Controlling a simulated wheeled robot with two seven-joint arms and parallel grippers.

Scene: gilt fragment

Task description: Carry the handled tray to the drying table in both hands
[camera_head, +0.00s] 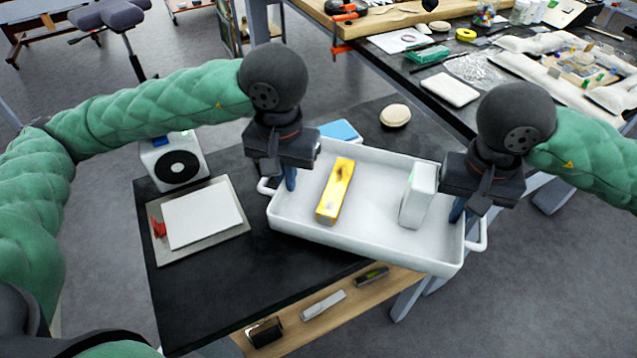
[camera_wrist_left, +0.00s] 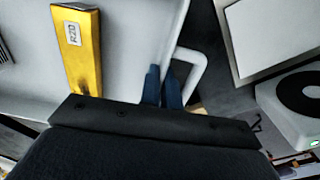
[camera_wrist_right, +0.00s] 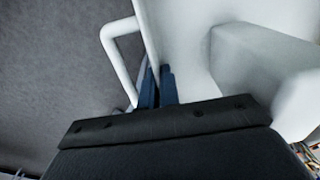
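The white handled tray (camera_head: 345,240) holds a gold bar-shaped fragment (camera_head: 336,190) and an upright white block (camera_head: 418,195). Its right end reaches past the black table's edge. My left gripper (camera_head: 290,180) is at the tray's left end, its blue fingers (camera_wrist_left: 162,88) close together astride the end wall, beside the handle (camera_wrist_left: 195,80). My right gripper (camera_head: 458,212) is likewise at the right end wall, its blue fingers (camera_wrist_right: 157,87) beside the other handle (camera_wrist_right: 115,50). Both look shut on the wall; the fingertips are partly hidden. I cannot tell which surface is the drying table.
The black table (camera_head: 270,300) bears a white pad on a grey board (camera_head: 203,217), a white device with a black disc (camera_head: 178,166), a blue item (camera_head: 340,131) and a round cream object (camera_head: 395,116). A cluttered bench (camera_head: 450,60) stands at upper right. Grey floor is open at lower right.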

